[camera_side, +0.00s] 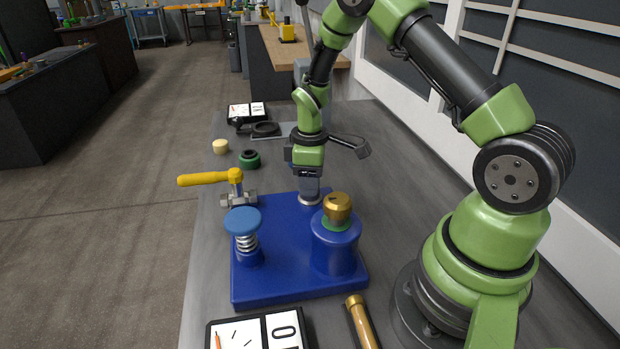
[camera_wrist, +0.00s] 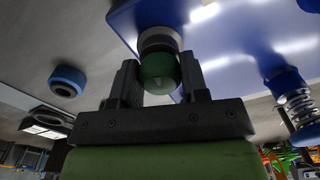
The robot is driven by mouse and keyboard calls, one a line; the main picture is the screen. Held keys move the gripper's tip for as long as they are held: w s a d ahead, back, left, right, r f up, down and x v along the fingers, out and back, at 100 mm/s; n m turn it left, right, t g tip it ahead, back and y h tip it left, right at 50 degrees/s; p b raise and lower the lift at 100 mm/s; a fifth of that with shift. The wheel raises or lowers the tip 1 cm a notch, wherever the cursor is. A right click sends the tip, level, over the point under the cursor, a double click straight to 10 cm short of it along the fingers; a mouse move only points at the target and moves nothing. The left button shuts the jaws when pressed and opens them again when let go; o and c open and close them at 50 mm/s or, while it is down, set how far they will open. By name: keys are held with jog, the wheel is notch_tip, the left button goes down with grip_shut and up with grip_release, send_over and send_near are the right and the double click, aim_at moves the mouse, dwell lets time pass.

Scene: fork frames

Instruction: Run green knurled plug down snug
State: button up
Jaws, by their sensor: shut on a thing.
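The green plug (camera_wrist: 158,72) is between the two fingers of my gripper (camera_wrist: 158,82) in the wrist view. It has a rounded green end, and its knurling cannot be made out. A grey and dark collar (camera_wrist: 160,40) is in line with it against the blue plate (camera_wrist: 225,65). In the side view my gripper (camera_side: 308,188) points down at the plate's far right corner, right over a silver ring (camera_side: 310,200). The fingers hide the plug there. My gripper is shut on the plug. How deep the plug sits cannot be told.
A green and black ring (camera_side: 249,159) lies beyond. A brass rod (camera_side: 362,322) lies in front.

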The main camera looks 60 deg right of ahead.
jog(key=shift+m, duration=0.9)
jog(key=shift+m, duration=0.6)
jog(key=o, duration=0.8)
notch_tip(320, 180, up, 12)
